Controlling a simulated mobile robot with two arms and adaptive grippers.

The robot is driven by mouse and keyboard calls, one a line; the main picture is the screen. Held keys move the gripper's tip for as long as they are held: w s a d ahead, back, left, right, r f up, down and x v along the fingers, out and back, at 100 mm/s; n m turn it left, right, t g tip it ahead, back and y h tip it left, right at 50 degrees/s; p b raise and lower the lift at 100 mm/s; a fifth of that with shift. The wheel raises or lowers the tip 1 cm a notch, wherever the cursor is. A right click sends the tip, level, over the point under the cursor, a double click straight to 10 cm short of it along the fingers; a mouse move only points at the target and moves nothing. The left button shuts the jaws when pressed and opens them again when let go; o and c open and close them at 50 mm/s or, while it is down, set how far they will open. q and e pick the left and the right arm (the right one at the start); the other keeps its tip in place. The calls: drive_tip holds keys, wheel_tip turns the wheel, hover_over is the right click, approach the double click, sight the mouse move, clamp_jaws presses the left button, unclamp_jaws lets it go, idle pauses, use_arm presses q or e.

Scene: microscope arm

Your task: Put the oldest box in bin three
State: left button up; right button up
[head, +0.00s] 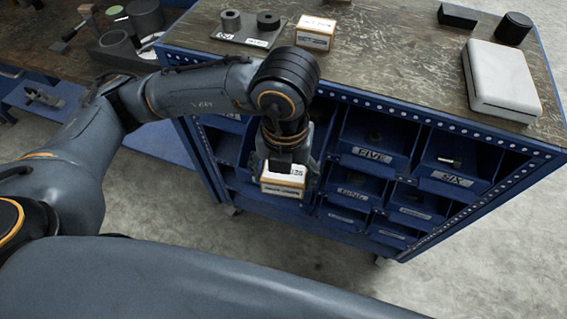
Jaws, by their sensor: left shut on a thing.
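My left gripper (288,165) points down in front of the blue bin cabinet and is shut on a small white and orange-brown box (284,180). The box has a printed label that is too small to read, and hangs in front of the upper bins. My arm and the held box hide part of the bins to the left, and I cannot make out bin three. My right gripper is not in view.
On the worktop (400,55) stand a plate with two dark cylinders (250,28), a white case (500,80), a black block (457,15) and a black cylinder (514,28). Another bench with metal parts is at the upper left. The floor before the cabinet is clear.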

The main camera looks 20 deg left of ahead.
use_arm(q)
drive_tip(key=n, duration=0.2)
drive_tip(key=s+d+n, duration=0.1)
drive_tip(key=n, duration=0.3)
drive_tip(key=shift+s+d, duration=0.15)
drive_tip(key=shift+d, duration=0.1)
drive_tip(key=shift+n, duration=0.3)
drive_tip(key=shift+f, duration=0.1)
drive_tip(key=w+a+f, duration=0.1)
drive_tip(key=w+f, duration=0.2)
drive_tip(key=w, duration=0.1)
drive_tip(key=w+a+f, duration=0.2)
drive_tip(key=w+f, duration=0.1)
drive_tip(key=w, duration=0.1)
drive_tip(key=w+a+f+p, duration=0.1)
drive_tip(key=w+a+f, duration=0.1)
drive_tip(key=w+f, duration=0.1)
drive_tip(key=shift+w+f, duration=0.15)
drive_tip(key=shift+w, duration=0.55)
drive_tip(key=f+p, duration=0.1)
drive_tip(key=f, duration=0.2)
drive_tip(key=shift+w, duration=0.2)
drive_tip(key=shift+f, duration=0.2)
drive_tip(key=shift+f, duration=0.1)
